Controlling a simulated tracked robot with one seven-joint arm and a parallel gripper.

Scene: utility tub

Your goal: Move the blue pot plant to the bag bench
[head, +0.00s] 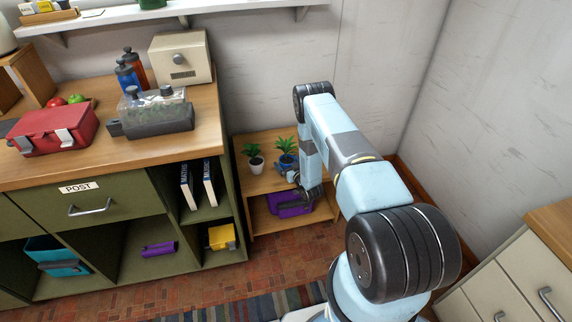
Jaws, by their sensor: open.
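The blue pot plant (287,160) is a small green plant in a blue pot. It stands upright on the top of a low wooden bench (262,183), towards its right side. My gripper (294,178) is open at the front right of the blue pot, close to it in the picture. My arm hides part of the bench's right side, and I cannot tell whether the fingers touch the pot. A purple bag (284,206) lies in the bench's lower space. No other bench with bags shows clearly.
A white pot plant (255,158) stands just left of the blue one. The green cabinet (130,185) borders the bench on the left, with a red box (52,130) and a clear-lidded container (155,115) on its top. White drawers (500,275) stand at the right. A striped rug (250,308) covers the floor in front.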

